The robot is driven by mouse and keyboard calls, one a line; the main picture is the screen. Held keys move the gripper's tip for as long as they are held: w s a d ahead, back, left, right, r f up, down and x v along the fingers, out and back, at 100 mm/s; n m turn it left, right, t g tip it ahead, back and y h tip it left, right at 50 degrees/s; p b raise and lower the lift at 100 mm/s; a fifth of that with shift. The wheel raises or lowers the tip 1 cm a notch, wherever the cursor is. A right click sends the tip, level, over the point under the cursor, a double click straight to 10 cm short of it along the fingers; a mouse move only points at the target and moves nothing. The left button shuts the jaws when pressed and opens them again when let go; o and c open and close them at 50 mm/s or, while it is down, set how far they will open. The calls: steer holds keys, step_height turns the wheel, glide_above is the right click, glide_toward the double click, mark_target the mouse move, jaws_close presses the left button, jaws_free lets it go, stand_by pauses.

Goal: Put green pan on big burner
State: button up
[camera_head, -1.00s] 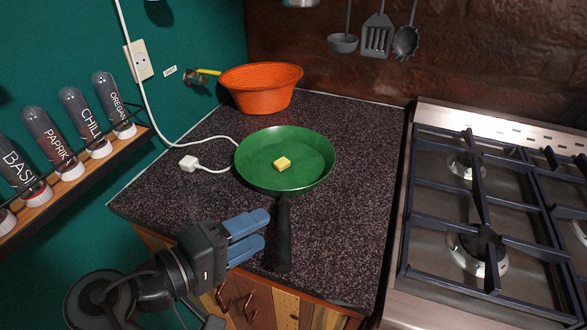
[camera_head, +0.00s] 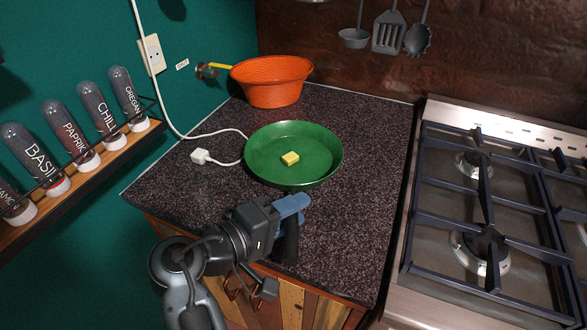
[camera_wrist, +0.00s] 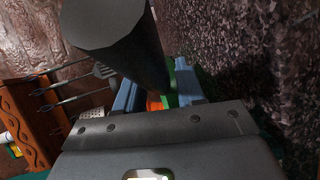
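The green pan (camera_head: 268,160) lies on the dark speckled counter with a small yellow block (camera_head: 290,158) in it. Its black handle (camera_head: 290,246) points towards the counter's front edge. My gripper (camera_head: 293,207) is at the handle, just in front of the pan. In the wrist view the blue fingers (camera_wrist: 158,92) are apart, and the dark handle (camera_wrist: 115,35) runs between or across them; I cannot tell if they touch it. On the stove at right, the front burner (camera_head: 482,254) looks larger than the back one (camera_head: 473,165). Both are bare under dark grates.
An orange bowl (camera_head: 270,80) stands behind the pan. A white plug (camera_head: 200,157) and cable lie left of it. A spice rack (camera_head: 85,175) is on the left wall. Utensils (camera_head: 388,35) hang above the counter. The counter between pan and stove is clear.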

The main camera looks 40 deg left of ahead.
jaws_close()
stand_by(1.0)
steer(key=shift+r, duration=0.1)
